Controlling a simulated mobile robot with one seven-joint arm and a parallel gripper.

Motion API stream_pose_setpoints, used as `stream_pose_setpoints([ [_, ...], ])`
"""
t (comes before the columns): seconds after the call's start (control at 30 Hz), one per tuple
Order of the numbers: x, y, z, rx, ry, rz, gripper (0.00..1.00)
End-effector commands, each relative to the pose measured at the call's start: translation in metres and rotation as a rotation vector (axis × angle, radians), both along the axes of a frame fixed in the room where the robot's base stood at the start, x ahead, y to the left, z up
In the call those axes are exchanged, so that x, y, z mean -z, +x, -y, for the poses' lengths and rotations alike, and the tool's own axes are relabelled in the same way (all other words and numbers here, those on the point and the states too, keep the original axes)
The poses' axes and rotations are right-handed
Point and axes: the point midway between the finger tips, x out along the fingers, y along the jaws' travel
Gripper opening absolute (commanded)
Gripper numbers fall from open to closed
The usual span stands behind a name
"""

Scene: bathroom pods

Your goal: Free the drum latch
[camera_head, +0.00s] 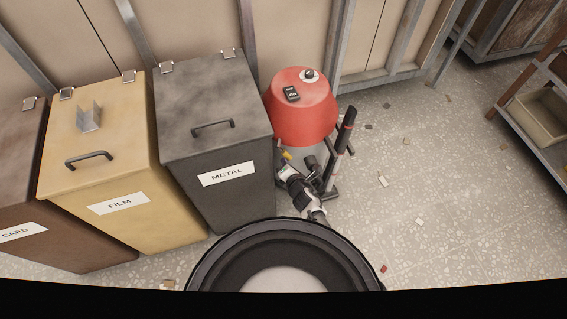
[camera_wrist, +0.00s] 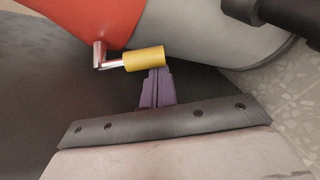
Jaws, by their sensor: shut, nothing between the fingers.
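The drum has a red top (camera_head: 300,115) and a grey lower body, and stands on the floor beside the dark bin. Its latch has a yellow grip (camera_wrist: 145,59) on a metal pin, bent at the left end, close to the seam between red and grey in the wrist view. The grip also shows small in the head view (camera_head: 287,155). My gripper (camera_wrist: 158,72) has its purple fingers shut and empty, with the tips at the lower right side of the yellow grip. Whether they touch it, I cannot tell.
The METAL bin (camera_head: 215,130) stands close on the drum's left, with the FILM bin (camera_head: 120,160) beyond it. A dark upright tube (camera_head: 343,140) stands on the drum's right. Open speckled floor (camera_head: 450,190) with small scraps lies to the right, before a shelf (camera_head: 545,105).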

Motion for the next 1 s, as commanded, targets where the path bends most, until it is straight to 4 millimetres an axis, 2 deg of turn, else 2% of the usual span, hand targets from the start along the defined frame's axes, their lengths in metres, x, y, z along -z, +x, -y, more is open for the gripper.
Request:
stream_pose_setpoints([
  [0.33,-0.015,-0.001,0.011,-0.001,-0.209,-0.041,0.00],
  [0.5,-0.020,-0.003,0.018,0.004,-0.212,-0.044,0.00],
  [0.7,-0.027,-0.004,0.021,-0.001,-0.339,-0.069,0.00],
  [1.0,-0.030,-0.004,0.025,0.002,-0.331,-0.069,0.00],
])
